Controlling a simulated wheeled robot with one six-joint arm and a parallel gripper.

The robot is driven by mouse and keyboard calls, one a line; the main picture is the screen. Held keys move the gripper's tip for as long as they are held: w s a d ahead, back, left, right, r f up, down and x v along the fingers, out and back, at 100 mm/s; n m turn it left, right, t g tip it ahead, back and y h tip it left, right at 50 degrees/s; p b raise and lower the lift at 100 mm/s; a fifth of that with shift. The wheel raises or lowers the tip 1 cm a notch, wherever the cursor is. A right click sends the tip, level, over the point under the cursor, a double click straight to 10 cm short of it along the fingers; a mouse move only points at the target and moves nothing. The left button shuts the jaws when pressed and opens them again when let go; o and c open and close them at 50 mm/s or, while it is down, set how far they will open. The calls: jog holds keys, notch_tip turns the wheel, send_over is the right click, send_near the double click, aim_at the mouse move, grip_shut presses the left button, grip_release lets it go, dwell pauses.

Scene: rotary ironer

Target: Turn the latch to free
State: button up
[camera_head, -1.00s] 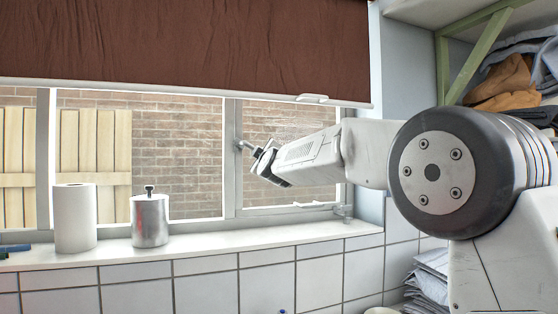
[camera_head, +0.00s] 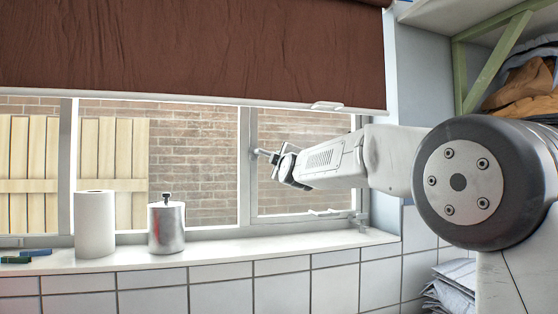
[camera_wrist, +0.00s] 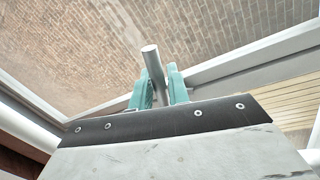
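The window latch (camera_head: 264,153) is a small grey metal handle on the upright bar between the window panes. In the wrist view its round rod (camera_wrist: 152,62) sticks up between my two teal fingers. My gripper (camera_head: 279,161) is at the latch, reaching in from the right. In the wrist view my gripper (camera_wrist: 160,88) has its fingers close together, one on each side of the rod, with little or no gap. The latch's base is hidden behind the fingers and the gripper body.
A white paper roll (camera_head: 95,226) and a metal canister (camera_head: 166,228) stand on the sill (camera_head: 230,249), left of my gripper. A brown blind (camera_head: 190,50) hangs above. A stay bar (camera_head: 335,213) lies along the window's bottom. Shelves with cloth (camera_head: 525,88) are at the right.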

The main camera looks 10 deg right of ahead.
jog(key=shift+o, duration=0.9)
jog(key=shift+s+a, duration=0.1)
jog(key=v, duration=0.7)
jog(key=shift+s, duration=0.35)
jog(key=shift+f, duration=0.1)
